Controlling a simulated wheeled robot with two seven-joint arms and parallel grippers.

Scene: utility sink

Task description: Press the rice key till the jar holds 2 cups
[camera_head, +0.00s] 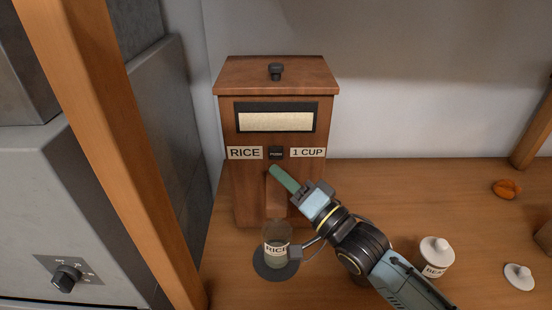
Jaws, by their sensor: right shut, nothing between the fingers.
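The wooden rice dispenser (245,190) stands at the back of the shelf, with RICE and 1 CUP labels and a window showing pale grain. The black rice key (276,153) sits between the labels. The glass jar (277,252), labelled RICE, stands upright on a dark round mat (264,273) below the wooden spout. How much it holds is hard to tell. My right gripper (281,178) is shut and empty, its green fingers pointing up and left, just below the key and apparently apart from it. My left gripper is not in view.
A lidded white pot (436,256) and a loose white lid (519,276) stand at the right. An orange-brown object (506,189) lies farther back. A wooden post (125,140) and a grey appliance (60,200) border the left. The shelf right of the dispenser is mostly clear.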

